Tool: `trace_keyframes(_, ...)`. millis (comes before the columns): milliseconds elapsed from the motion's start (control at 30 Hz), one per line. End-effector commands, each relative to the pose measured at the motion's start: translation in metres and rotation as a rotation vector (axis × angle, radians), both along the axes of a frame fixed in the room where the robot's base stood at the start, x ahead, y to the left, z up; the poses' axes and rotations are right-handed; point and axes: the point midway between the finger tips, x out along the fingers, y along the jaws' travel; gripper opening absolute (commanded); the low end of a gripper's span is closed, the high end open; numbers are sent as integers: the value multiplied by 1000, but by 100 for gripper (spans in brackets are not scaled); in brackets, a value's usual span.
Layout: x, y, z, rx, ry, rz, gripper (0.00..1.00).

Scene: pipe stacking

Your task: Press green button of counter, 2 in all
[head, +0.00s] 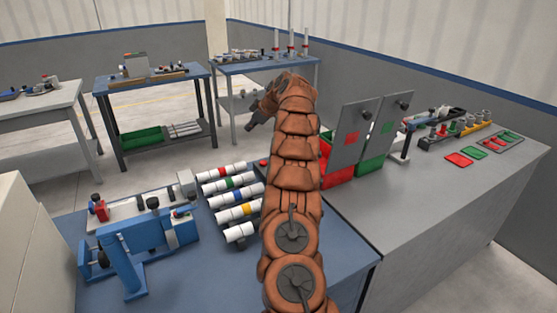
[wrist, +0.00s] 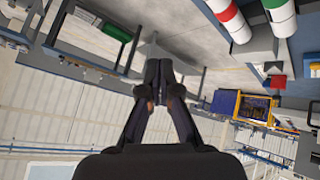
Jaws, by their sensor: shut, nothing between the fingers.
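My gripper (head: 254,118) is raised above the blue bench, at the far end of my brown arm. In the wrist view its two dark fingers (wrist: 158,76) are closed together with nothing between them, and they touch no button. I cannot pick out a counter with a green button for certain. A small red part (head: 263,162) shows just left of my arm, which hides what lies behind it. A yellow-framed box with a dark face (wrist: 253,107) shows in the wrist view; I cannot tell what it is.
Several white pipes with coloured bands (head: 233,190) lie stacked on the blue bench (head: 335,250). A blue and grey fixture (head: 150,240) stands left of them. Red and green bins with upright grey panels (head: 356,135) stand on the right. Other tables stand behind.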

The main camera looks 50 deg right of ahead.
Motion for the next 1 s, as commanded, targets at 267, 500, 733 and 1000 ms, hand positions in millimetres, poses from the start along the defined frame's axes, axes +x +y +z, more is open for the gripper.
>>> trace_keyframes(267,-16,-69,-33,-143,-36,32,0)
trace_keyframes(500,-28,-100,-48,-225,-48,56,0)
trace_keyframes(733,-31,-105,-50,-244,-51,64,0)
trace_keyframes(1000,-31,-105,-51,-243,-50,64,0)
